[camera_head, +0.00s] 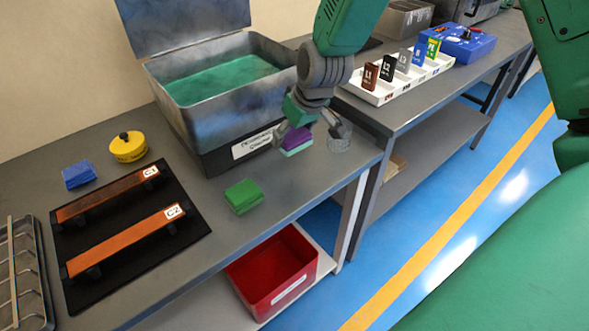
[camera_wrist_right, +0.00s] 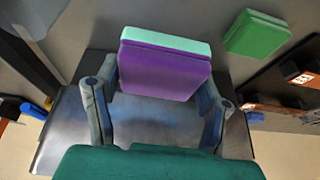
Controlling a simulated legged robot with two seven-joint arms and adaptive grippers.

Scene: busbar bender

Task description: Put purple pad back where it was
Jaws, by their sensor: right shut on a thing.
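The purple pad (camera_head: 297,136) has a purple layer and a pale mint layer. In the right wrist view the purple pad (camera_wrist_right: 165,72) sits between the two fingers. My right gripper (camera_head: 308,132) is shut on it, near the front edge of the bench, in front of the grey metal tank (camera_head: 225,126). A gap between pad and bench cannot be judged. Part of the pad is hidden by the gripper in the head view. My left gripper is not in view.
A green pad (camera_head: 243,195) lies left of my gripper. A blue pad (camera_head: 78,174) and yellow round container (camera_head: 128,147) stand farther left, behind a black mat (camera_head: 128,252) with copper bars. A clear beaker (camera_head: 340,139) stands close right. A red bin (camera_head: 272,277) sits below.

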